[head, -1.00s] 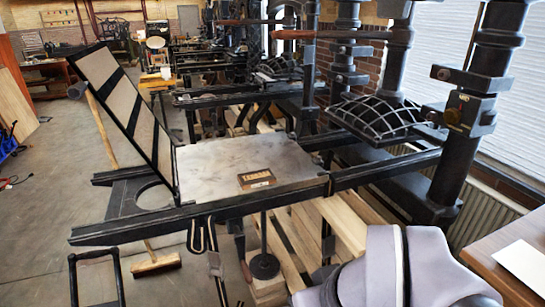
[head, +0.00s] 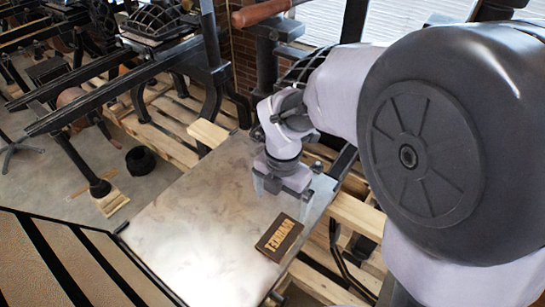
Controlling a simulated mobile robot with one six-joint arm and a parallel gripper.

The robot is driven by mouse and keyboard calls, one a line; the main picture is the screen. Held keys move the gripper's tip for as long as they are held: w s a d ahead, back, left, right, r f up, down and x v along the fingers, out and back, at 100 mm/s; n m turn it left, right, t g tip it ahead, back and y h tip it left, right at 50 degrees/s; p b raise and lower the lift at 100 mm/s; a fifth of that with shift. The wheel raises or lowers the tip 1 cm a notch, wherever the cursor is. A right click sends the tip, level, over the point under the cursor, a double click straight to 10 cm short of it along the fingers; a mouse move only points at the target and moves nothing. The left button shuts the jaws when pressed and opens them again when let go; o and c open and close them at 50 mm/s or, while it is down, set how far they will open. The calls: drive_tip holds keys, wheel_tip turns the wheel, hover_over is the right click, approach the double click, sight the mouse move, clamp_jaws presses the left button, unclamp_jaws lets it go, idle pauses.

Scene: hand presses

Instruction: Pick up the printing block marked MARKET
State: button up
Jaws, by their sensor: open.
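The printing block (head: 279,238) is a small dark brown rectangle with raised pale letters that look mirrored, reading like MARKET backwards. It lies flat on the pale press bed (head: 190,235), near the bed's right edge. My gripper (head: 281,192) points down over the bed, just beyond the block and apart from it. Its jaws are open with nothing seen between them. The fingertips are hard to make out against the bright bed, so their exact height above it cannot be told.
The hinged frame with dark bars (head: 70,262) stands at the lower left of the bed. Wooden pallet slats (head: 355,213) lie below on the right. Other presses with dark rails (head: 110,85) stand behind. The bed left of the block is bare.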

drive_tip(key=b, duration=0.3)
hover_over(280, 234)
drive_tip(key=f, duration=0.9)
drive_tip(key=shift+w+d+f, duration=0.1)
drive_tip(key=shift+w, duration=0.2)
drive_tip(key=f+b, duration=0.2)
drive_tip(key=f, duration=0.3)
drive_tip(key=shift+s+f+b, duration=0.25)
drive_tip(key=shift+s+b, duration=0.1)
drive_tip(key=shift+b, duration=0.05)
drive_tip(key=shift+r, duration=0.1)
drive_tip(key=c, duration=1.8)
